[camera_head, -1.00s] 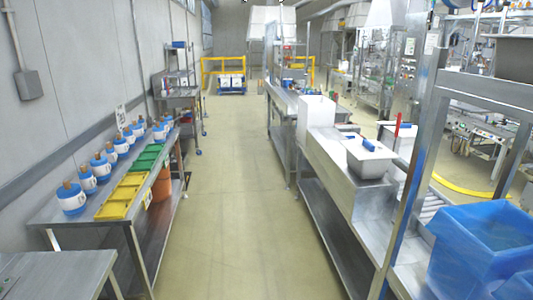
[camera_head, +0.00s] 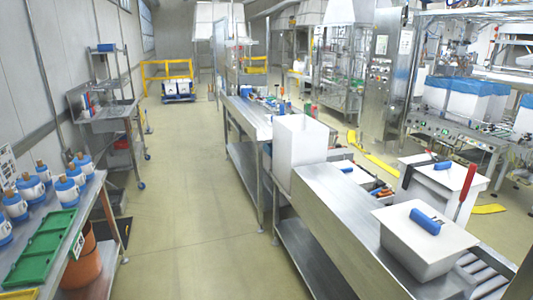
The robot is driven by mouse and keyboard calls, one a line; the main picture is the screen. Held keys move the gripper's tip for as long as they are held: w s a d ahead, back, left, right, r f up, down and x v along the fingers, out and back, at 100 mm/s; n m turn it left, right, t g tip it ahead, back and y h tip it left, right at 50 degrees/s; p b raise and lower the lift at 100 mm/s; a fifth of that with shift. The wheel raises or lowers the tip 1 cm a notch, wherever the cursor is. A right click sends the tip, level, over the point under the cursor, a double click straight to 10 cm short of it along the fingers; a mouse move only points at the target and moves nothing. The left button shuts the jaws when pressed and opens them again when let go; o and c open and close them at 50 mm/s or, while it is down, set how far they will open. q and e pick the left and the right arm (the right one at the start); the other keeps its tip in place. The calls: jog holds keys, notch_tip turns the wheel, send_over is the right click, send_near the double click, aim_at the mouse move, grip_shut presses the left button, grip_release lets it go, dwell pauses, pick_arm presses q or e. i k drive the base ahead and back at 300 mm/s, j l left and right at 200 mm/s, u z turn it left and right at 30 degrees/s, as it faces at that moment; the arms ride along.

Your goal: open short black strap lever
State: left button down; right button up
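A thin dark strap or bar (camera_head: 418,164) lies along the left edge of a white box (camera_head: 425,188) at the right. It looks like the black strap lever, but it is too small to tell whether it is open or shut. A red upright handle (camera_head: 467,186) stands at the right side of the same box, and a blue piece (camera_head: 442,165) lies on its top. Neither of my grippers shows in the view.
A grey bin (camera_head: 425,240) with a blue item (camera_head: 426,221) stands on the steel conveyor line at the front right. A tall white box (camera_head: 298,148) stands farther along. Left, a bench holds blue-white containers (camera_head: 68,192) and a green tray (camera_head: 38,247). The aisle floor is clear.

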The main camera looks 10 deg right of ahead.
aim_at(428, 151)
jog(key=i+j+z, duration=0.15)
jog(key=i+z, duration=0.2)
jog(key=i, duration=0.75)
jog(key=i+z, duration=0.5)
jog(key=z, duration=0.25)
jog(key=i+j+z, duration=0.2)
jog(key=z, duration=0.15)
jog(key=i+z, duration=0.2)
jog(key=z, duration=0.25)
jog(key=i+j+z, duration=0.1)
jog(key=z, duration=0.35)
jog(key=i+j+z, duration=0.2)
jog(key=z, duration=0.25)
jog(key=i+j+z, duration=0.25)
jog(key=z, duration=0.25)
